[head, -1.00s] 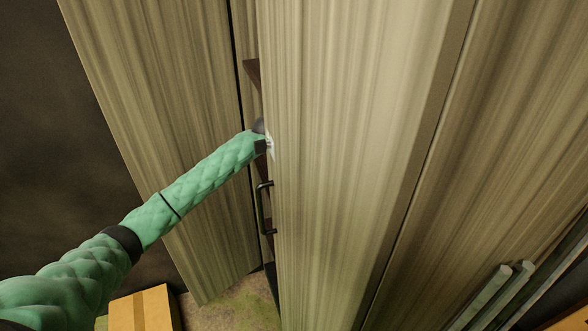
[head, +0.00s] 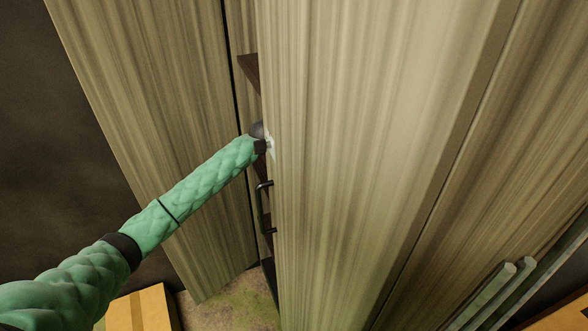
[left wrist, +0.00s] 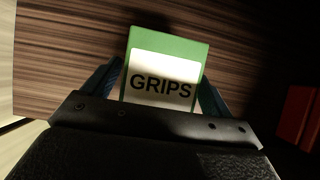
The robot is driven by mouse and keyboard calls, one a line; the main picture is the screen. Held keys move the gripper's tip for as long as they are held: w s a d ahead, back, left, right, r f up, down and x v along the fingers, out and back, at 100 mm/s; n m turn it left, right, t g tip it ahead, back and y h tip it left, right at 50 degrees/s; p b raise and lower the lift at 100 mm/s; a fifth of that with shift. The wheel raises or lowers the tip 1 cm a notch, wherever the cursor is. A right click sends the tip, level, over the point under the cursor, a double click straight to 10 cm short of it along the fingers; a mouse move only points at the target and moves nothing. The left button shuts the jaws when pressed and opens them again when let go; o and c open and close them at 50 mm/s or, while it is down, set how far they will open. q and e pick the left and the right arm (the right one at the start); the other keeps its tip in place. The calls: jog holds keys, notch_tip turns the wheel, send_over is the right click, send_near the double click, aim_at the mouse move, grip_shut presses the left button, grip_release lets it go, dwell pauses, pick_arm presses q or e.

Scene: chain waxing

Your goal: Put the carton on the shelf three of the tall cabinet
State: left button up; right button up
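The carton (left wrist: 162,65) is a green box with a white label reading GRIPS, in the left wrist view. My left gripper (left wrist: 160,88) has a blue finger against each side of it and appears shut on it. A brown wood-grain board (left wrist: 65,50) of the cabinet interior lies behind the carton; I cannot tell whether they touch. In the head view, the tall cabinet (head: 150,120) stands open, with a door (head: 350,150) in front of its inside. My left arm reaches behind this door's edge, which hides the gripper and carton. My right gripper is not in view.
Dark shelf edges (head: 249,70) show in the narrow gap beside the door. A black handle (head: 261,208) is on the door's edge. A cardboard box (head: 140,308) sits at lower left. A red object (left wrist: 297,115) is right of the carton in the left wrist view.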

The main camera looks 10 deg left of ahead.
pick_arm(q)
jog(key=shift+r, duration=0.1)
jog(key=shift+a+r, duration=0.2)
jog(key=shift+a, duration=0.1)
jog(key=b+v, duration=0.2)
jog(key=v, duration=0.2)
jog(key=shift+s+r, duration=0.1)
jog(key=shift+s, duration=0.05)
jog(key=b+v, duration=0.2)
jog(key=v, duration=0.5)
jog(key=shift+b, duration=0.4)
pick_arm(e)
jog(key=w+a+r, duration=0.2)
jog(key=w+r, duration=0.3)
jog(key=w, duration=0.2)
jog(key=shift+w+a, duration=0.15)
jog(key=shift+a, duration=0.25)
pick_arm(q)
jog(key=shift+d+r, duration=0.1)
jog(key=shift+r, duration=0.05)
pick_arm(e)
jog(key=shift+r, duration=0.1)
